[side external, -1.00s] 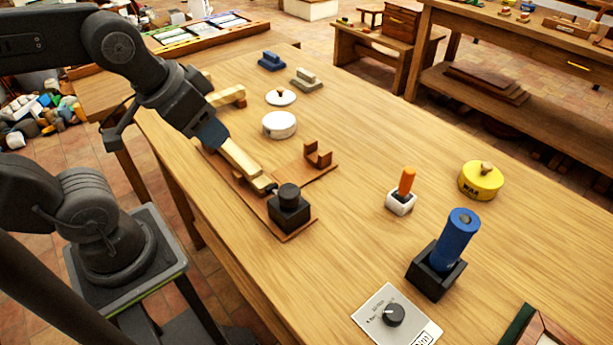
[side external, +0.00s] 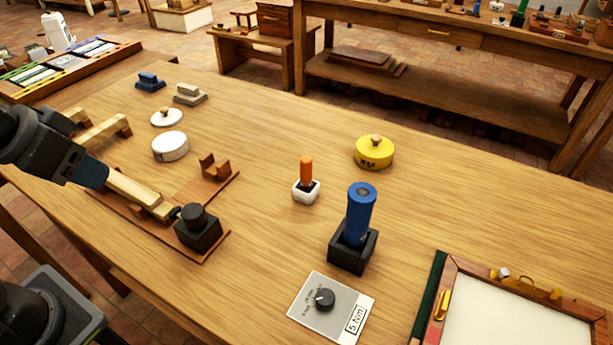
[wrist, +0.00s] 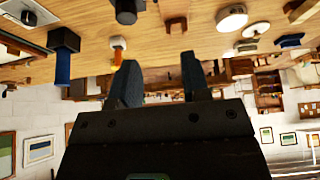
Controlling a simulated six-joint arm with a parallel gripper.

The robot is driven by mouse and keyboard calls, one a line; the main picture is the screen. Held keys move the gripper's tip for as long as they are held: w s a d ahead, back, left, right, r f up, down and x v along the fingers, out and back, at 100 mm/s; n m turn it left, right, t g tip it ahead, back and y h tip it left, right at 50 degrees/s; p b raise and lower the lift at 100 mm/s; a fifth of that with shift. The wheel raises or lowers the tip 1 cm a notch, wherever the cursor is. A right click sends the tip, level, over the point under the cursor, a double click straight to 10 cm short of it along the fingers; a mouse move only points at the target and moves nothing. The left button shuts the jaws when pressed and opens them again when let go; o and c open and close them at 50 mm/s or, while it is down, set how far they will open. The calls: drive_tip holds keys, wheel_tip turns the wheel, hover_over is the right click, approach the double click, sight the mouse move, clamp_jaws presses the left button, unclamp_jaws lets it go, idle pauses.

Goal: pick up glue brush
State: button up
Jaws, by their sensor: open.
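The likely glue brush (side external: 306,172) has an orange handle and stands upright in a small white pot (side external: 306,194) near the middle of the table; its lower end is hidden in the pot. It also shows in the wrist view (wrist: 118,58), where the table appears upside down, just beyond the left finger. My gripper (side external: 92,174) is at the left of the side view, well away from the brush, close to a pale wooden bar (side external: 138,192). In the wrist view my gripper (wrist: 162,85) has its fingers apart with nothing held between them.
A black block (side external: 198,230) and a brown cradle (side external: 216,167) lie between my gripper and the brush. A blue cylinder (side external: 361,208) stands in a black holder right of the brush. A yellow tin (side external: 374,152), dial box (side external: 330,305) and white round tin (side external: 170,146) surround it.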

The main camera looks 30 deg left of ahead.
drive_tip(key=shift+o, duration=1.3)
drive_tip(key=w+d+r+n+g, duration=0.25)
drive_tip(key=w+r+n, duration=0.25)
drive_tip(key=w, duration=0.4)
drive_tip(key=n+g, duration=0.3)
drive_tip(key=n, duration=1.2)
hover_over(306, 170)
drive_tip(key=w+a, duration=0.1)
wheel_tip(306, 170, down, 8)
drive_tip(key=f, duration=0.8)
drive_tip(key=shift+w, duration=0.2)
drive_tip(key=shift+s+d+f, duration=0.15)
drive_tip(key=shift+f, duration=2.6)
